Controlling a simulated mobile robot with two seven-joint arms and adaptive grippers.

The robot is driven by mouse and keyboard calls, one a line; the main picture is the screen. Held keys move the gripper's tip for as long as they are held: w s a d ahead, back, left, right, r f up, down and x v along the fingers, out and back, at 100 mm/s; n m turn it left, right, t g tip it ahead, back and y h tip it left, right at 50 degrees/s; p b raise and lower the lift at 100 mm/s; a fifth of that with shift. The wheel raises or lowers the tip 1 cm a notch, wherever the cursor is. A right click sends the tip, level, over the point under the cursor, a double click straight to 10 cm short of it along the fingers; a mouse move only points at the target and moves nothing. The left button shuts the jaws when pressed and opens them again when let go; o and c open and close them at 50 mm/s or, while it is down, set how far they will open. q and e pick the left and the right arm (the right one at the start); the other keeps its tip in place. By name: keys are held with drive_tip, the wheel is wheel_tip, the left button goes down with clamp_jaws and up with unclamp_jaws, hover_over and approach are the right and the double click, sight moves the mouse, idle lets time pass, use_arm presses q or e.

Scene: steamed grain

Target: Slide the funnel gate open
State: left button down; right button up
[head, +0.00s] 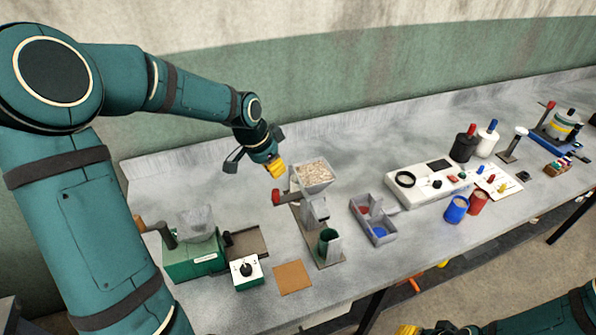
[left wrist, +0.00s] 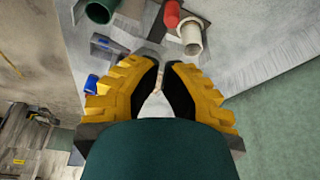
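The funnel (head: 313,172) is a grey square hopper full of pale grain, raised on a stand. A red handle (head: 278,196) sticks out on its left side; I take it for the gate's handle. I cannot tell how far the gate is open. A green cup (head: 329,243) stands below the funnel. My left gripper (head: 275,167) is above and left of the funnel, apart from the handle. My right gripper (head: 408,331) shows only at the bottom edge.
A green grinder (head: 194,259) and a switch box (head: 247,273) stand left of the funnel. A grey divided tray (head: 375,228) is to its right, then a white panel (head: 430,186) and blue (head: 456,210) and red (head: 478,202) cups. The table behind the funnel is clear.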

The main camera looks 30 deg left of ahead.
use_arm(q)
hover_over(291, 195)
drive_tip(key=s, duration=0.1)
drive_tip(key=f, duration=0.9)
drive_tip(key=shift+s+a+b, duration=0.2)
drive_tip(key=shift+a+b, duration=0.1)
drive_tip(key=shift+b, duration=0.05)
use_arm(e)
drive_tip(key=shift+w+f, duration=0.3)
use_arm(q)
drive_tip(key=shift+s, duration=0.1)
